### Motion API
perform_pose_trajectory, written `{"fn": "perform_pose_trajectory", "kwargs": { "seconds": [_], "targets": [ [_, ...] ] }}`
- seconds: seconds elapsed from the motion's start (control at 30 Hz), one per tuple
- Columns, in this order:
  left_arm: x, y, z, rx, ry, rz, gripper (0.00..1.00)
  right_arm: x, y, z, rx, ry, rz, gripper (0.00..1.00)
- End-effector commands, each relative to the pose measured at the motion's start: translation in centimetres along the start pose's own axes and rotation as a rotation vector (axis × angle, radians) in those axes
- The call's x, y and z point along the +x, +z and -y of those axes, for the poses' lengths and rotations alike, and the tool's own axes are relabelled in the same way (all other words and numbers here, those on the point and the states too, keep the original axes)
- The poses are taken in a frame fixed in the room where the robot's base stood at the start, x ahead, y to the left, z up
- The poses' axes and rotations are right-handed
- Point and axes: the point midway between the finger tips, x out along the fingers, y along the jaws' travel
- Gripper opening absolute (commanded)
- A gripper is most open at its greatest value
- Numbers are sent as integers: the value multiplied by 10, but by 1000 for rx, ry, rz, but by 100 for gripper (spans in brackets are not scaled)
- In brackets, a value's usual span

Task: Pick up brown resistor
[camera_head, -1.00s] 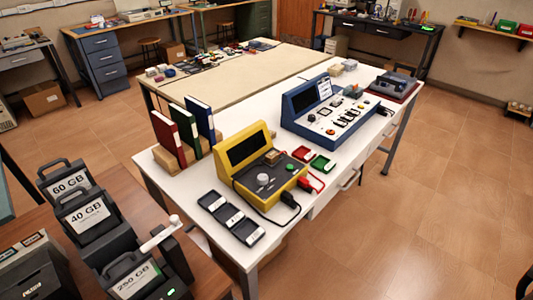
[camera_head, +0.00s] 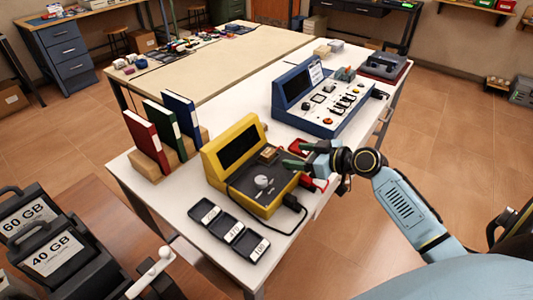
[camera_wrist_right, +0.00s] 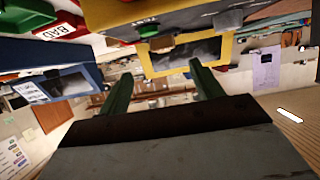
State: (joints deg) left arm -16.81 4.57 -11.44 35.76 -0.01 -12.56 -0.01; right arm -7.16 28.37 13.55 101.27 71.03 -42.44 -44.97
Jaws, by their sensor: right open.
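I cannot make out a brown resistor for certain in either view. The yellow tester (camera_head: 232,149) stands on the white table, with a small brown block (camera_head: 268,154) on its panel. My right gripper (camera_head: 290,155) is open at the tester's right side, its green fingers pointing left over the panel's edge. In the right wrist view the open, empty fingers (camera_wrist_right: 161,78) frame part of the tester (camera_wrist_right: 188,16). A red tray (camera_head: 318,182) is partly hidden by the gripper and also shows in the wrist view (camera_wrist_right: 62,29). My left gripper is out of view.
Three black labelled trays (camera_head: 230,231) lie in front of the tester. Red, green and blue binders (camera_head: 163,130) stand behind left. A blue console (camera_head: 318,98) stands to the right. The white table (camera_head: 182,197) has some bare surface around them.

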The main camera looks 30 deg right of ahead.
Motion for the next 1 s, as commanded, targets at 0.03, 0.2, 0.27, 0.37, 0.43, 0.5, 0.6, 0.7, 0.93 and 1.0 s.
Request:
{"fn": "perform_pose_trajectory", "kwargs": {
  "seconds": [0.03,0.2,0.27,0.37,0.43,0.5,0.6,0.7,0.93,1.0],
  "targets": [
    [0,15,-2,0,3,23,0,11,-1,1,1,-1,-3,65],
    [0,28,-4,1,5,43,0,32,0,0,2,0,-1,65],
    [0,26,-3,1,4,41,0,36,0,0,1,1,0,65],
    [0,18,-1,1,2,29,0,41,0,1,1,0,0,65],
    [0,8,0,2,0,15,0,49,-1,3,3,-1,-1,65],
    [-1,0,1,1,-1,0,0,61,-2,5,4,-1,-1,65],
    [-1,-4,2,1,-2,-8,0,76,-2,6,3,0,-1,65],
    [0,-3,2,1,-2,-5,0,86,-1,6,2,0,1,65],
    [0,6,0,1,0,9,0,90,-1,6,-1,0,2,65],
    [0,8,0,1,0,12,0,90,-1,6,-1,0,2,65]
  ]
}}
